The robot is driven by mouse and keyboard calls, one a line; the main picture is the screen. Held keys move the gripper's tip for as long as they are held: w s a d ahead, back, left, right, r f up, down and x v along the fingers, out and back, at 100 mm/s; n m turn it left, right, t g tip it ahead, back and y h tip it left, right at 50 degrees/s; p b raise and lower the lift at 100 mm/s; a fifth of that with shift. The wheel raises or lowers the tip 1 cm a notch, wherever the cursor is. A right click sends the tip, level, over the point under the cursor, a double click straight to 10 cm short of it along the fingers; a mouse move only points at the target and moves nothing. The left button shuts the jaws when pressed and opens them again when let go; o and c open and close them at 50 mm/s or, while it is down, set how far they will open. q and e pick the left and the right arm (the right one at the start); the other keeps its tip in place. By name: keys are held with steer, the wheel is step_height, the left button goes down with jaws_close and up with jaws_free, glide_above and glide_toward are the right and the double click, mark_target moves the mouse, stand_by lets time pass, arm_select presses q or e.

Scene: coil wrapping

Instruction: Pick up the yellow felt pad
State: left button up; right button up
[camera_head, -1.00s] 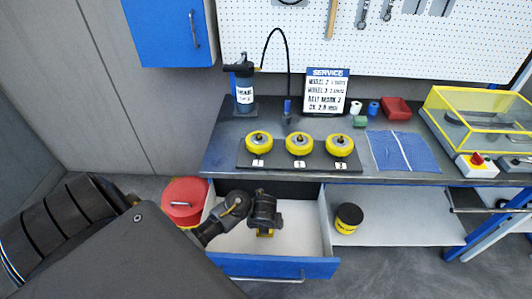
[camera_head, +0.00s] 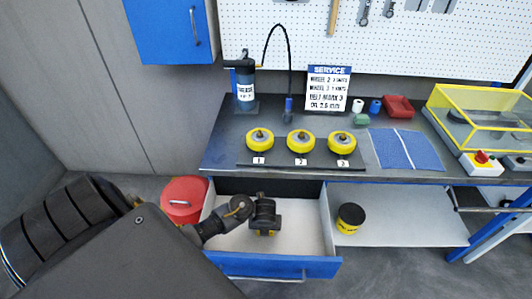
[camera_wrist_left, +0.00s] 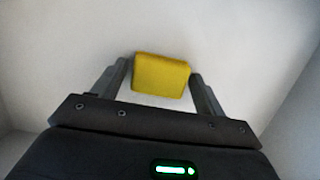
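The yellow felt pad (camera_wrist_left: 160,76) is a small block between the two fingers of my left gripper in the left wrist view. It fills the gap, with a finger against each side. My left gripper (camera_head: 266,232) points down inside the open drawer in the head view, and a little of the yellow pad shows at its tips. The wrist view shows the white drawer floor behind the pad; I cannot tell whether the pad touches it. My right gripper is not in view.
The workbench (camera_head: 222,150) above carries three yellow wheels (camera_head: 301,142). A red canister (camera_head: 183,205) stands left of the drawer, and a black-and-yellow tin (camera_head: 350,217) sits on the shelf at right.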

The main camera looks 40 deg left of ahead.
arm_select(q)
steer(key=c, duration=0.7)
steer(key=shift+r+p, duration=4.6)
steer(key=shift+r, duration=4.35)
